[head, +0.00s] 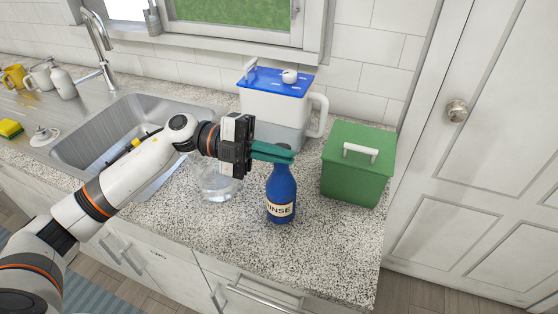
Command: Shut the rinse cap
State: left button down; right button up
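A blue bottle (281,197) with a cream label reading "INSE", its first letter cut off, stands upright on the speckled counter. My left gripper (288,154) comes in from the left, with its teal fingers lying across the top of the bottle. The fingers cover the bottle's mouth and cap, so I cannot tell how the cap sits or whether the fingers touch it. The two fingers look close together, but I cannot tell whether they are shut or hold anything. My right gripper is not in view.
A green box (356,170) with a white handle stands right of the bottle. A white container with a blue lid (275,81) stands behind it. A clear bowl (217,185) sits left, under my gripper. The sink (92,150) is further left. The counter before the bottle is clear.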

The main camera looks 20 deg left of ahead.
pick_arm(q)
jog(key=f+m+b, duration=0.1)
jog(key=m+b, duration=0.1)
jog(key=shift+s+f+b, duration=0.2)
jog(key=shift+b, duration=0.2)
jog(key=shift+s+f+m+b, duration=0.1)
jog(key=shift+f+m+b, duration=0.05)
jog(key=shift+m+b, duration=0.95)
jog(key=c, duration=1.6)
grip_release()
